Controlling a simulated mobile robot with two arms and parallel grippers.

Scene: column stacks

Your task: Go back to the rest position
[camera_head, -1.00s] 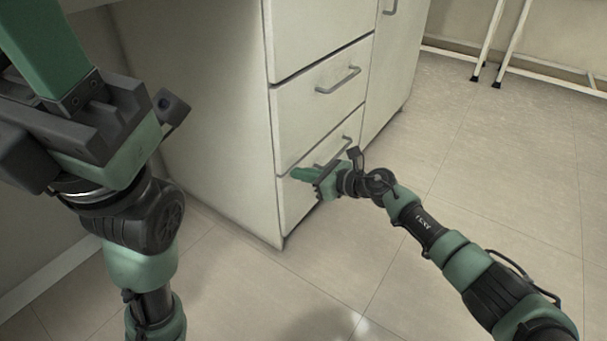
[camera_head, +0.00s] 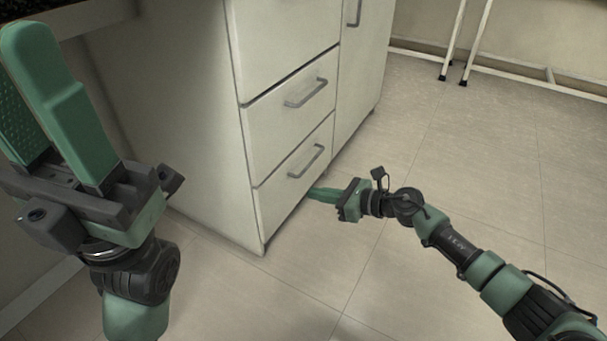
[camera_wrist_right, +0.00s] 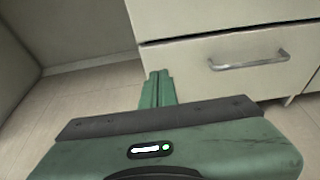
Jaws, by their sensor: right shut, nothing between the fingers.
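My right gripper (camera_head: 322,194) is low over the floor, just right of the bottom drawer's front in the head view. Its green fingers are together with nothing between them; they also show shut in the right wrist view (camera_wrist_right: 158,88). They appear clear of the drawer handle. My left gripper (camera_head: 60,100) is large at the left of the head view, fingers pointing up. Its two green fingers stand apart with a gap between them, and no object shows there.
A white cabinet (camera_head: 185,110) has drawers with grey handles; the bottom drawer (camera_head: 292,185) looks closed. The tiled floor (camera_head: 470,160) is clear to the right. White table legs (camera_head: 474,45) stand at the back right.

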